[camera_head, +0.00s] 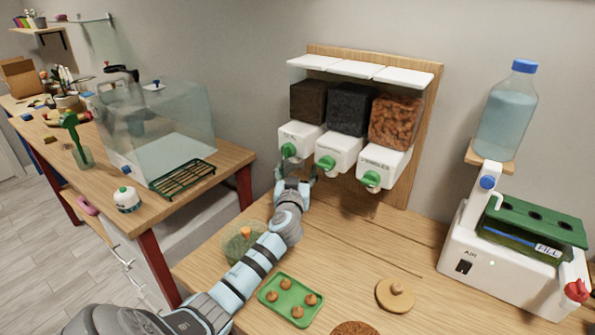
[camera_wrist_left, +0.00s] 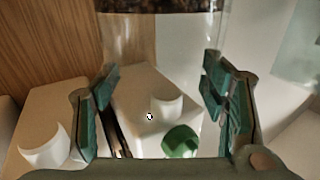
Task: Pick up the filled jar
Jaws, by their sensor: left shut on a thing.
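My left gripper (camera_head: 294,174) reaches below the left hopper of the wall dispenser. In the left wrist view my left gripper (camera_wrist_left: 160,108) has its two dark green fingers on either side of a clear glass jar (camera_wrist_left: 160,45), shut on it. Dark, grainy filling shows in the jar at the top edge of that view. The dispenser's white housing and green knob (camera_wrist_left: 181,141) show through and beyond the glass. In the head view the held jar is too faint to make out behind my gripper. My right gripper is not in view.
The dispenser (camera_head: 340,155) holds soil, dark grains and orange-brown pebbles. On the table stand a jar with green contents (camera_head: 237,247), a green tray (camera_head: 290,300) with several brown balls, a round wooden lid (camera_head: 395,294) and a white machine (camera_head: 500,260). Bare tabletop lies right of my arm.

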